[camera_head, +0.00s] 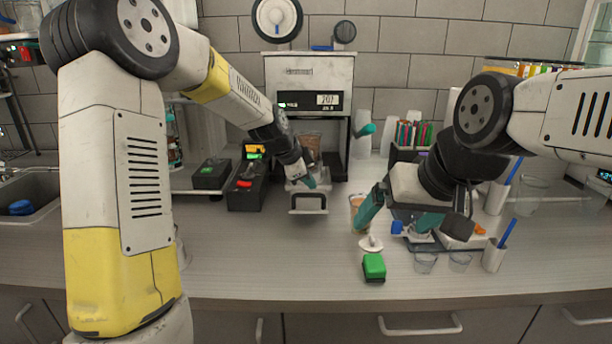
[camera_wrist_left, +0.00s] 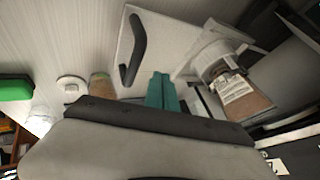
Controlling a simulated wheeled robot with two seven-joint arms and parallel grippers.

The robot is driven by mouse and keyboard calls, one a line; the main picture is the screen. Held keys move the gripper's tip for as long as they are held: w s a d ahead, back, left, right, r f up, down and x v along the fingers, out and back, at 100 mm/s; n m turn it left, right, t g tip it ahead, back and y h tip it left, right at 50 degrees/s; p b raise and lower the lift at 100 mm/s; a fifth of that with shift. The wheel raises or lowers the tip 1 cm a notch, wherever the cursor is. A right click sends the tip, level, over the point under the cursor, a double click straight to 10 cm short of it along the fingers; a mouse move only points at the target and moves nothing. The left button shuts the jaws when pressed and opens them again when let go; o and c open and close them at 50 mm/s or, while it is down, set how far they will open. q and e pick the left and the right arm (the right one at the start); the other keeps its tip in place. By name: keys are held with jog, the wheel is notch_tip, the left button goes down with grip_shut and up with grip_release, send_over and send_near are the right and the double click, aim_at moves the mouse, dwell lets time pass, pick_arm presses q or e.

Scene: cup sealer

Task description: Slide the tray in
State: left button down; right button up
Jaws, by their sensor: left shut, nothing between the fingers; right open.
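The cup sealer (camera_head: 308,75) stands at the back with a lit display. Its tray sticks out at the front, with a dark handle (camera_head: 308,211) toward me. In the left wrist view the tray is a pale plate (camera_wrist_left: 128,38) with the dark handle (camera_wrist_left: 137,50). A cup with brown contents and a label (camera_wrist_left: 240,92) sits in the tray's holder. My left gripper (camera_head: 310,183) is shut and empty over the tray, behind the handle; its teal fingers (camera_wrist_left: 162,92) are together. Whether they touch the tray is unclear. My right gripper (camera_head: 400,215) is open over the counter to the right.
A green box (camera_head: 374,267) and a small white round item (camera_head: 370,244) lie near the front. Clear cups (camera_head: 425,262) and a white holder with a blue stick (camera_head: 494,256) stand at right. A dark box (camera_head: 247,190) stands left of the tray. The counter front-left is clear.

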aim_at(320, 189)
pick_arm(q)
jog(key=x, duration=0.4)
jog(key=w, duration=0.3)
jog(key=shift+w+d+f, duration=0.15)
jog(key=shift+f, duration=0.15)
jog(key=shift+w, duration=0.5)
